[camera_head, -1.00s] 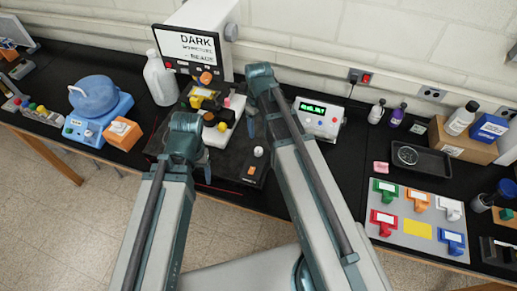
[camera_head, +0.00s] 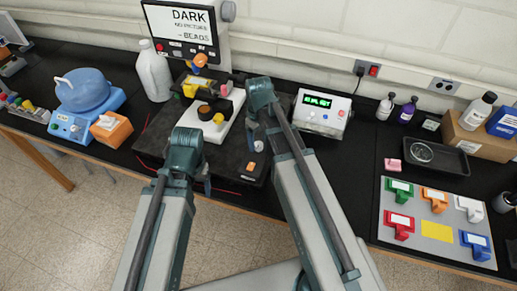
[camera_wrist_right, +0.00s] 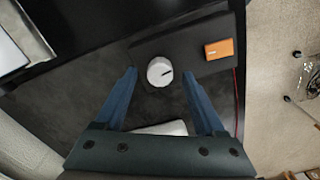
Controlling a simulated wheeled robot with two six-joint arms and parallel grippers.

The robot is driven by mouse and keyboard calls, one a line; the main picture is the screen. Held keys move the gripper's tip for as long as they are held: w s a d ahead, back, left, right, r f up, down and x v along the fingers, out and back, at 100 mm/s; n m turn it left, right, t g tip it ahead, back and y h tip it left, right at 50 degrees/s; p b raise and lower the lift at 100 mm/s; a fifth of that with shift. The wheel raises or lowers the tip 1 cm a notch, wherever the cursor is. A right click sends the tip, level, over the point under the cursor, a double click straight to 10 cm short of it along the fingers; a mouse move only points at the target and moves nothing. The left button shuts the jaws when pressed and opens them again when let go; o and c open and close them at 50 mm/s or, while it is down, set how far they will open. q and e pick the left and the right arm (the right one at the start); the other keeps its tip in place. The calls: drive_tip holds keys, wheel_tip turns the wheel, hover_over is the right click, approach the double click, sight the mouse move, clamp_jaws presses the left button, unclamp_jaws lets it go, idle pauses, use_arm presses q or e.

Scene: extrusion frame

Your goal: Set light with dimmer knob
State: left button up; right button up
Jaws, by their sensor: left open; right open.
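The dimmer knob (camera_head: 258,146) is a white round knob with a dark pointer line, on a black base beside an orange switch (camera_head: 251,166). In the right wrist view the knob (camera_wrist_right: 160,71) lies between the lines of my open right gripper's blue fingers (camera_wrist_right: 159,76), near their tips, with clear space on both sides; contact is not visible. In the head view my right gripper (camera_head: 251,127) is just behind the knob. My left gripper (camera_head: 207,184) is open and empty in front of the black platform. A monitor (camera_head: 182,27) reads "DARK", "NO PICTURE" and "BEADS".
A microscope-like device with a white stage (camera_head: 219,122) stands left of my right gripper. A white meter (camera_head: 320,113) with a green display is to the right. A blue pot device (camera_head: 85,100), orange block (camera_head: 111,129) and white jug (camera_head: 153,74) are left. A tag board (camera_head: 437,229) lies right.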

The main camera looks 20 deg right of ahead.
drive_tip(key=shift+f+b, duration=0.3)
drive_tip(key=shift+f, duration=0.4)
clamp_jaws()
